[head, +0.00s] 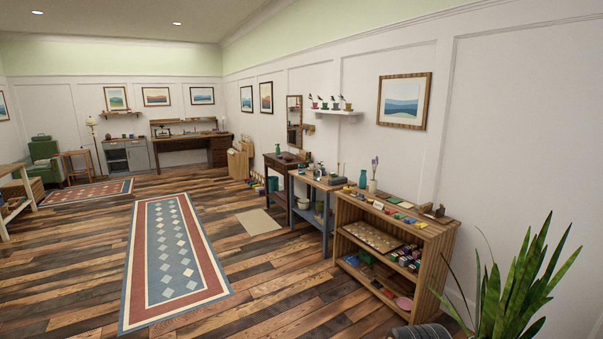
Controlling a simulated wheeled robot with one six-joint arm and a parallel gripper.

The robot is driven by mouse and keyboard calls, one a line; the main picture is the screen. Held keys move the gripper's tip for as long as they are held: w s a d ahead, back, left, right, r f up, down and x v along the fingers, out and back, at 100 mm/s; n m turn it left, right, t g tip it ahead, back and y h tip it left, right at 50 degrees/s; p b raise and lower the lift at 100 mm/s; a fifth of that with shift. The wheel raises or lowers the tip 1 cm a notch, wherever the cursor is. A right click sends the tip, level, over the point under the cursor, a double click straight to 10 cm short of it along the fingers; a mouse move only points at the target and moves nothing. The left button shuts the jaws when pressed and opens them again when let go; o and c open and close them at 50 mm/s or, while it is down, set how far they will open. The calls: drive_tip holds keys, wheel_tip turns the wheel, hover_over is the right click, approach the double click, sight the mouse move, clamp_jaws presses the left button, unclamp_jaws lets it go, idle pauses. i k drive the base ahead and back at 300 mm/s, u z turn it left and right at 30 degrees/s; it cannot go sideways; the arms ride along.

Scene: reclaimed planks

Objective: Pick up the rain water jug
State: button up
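I cannot make out anything that is surely the rain water jug in the head view. A small teal vessel (363,179) stands upright on top of the open wooden shelf unit at the right, but it is too small to tell whether it is a jug. A green bottle-like vessel (278,149) stands on the dark side table further back.
The wooden shelf unit (443,255) and blue-legged table (327,186) line the right wall. A leafy plant (520,280) fills the lower right corner. A long patterned rug (172,255) lies on open plank floor. A workbench (190,147) stands at the back.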

sight(317, 171)
drive_tip(key=u, duration=0.1)
drive_tip(key=i, duration=0.5)
drive_tip(key=u, duration=0.35)
drive_tip(key=i, duration=4.5)
drive_tip(key=z, duration=0.9)
drive_tip(key=i, duration=1.85)
drive_tip(key=z, duration=0.6)
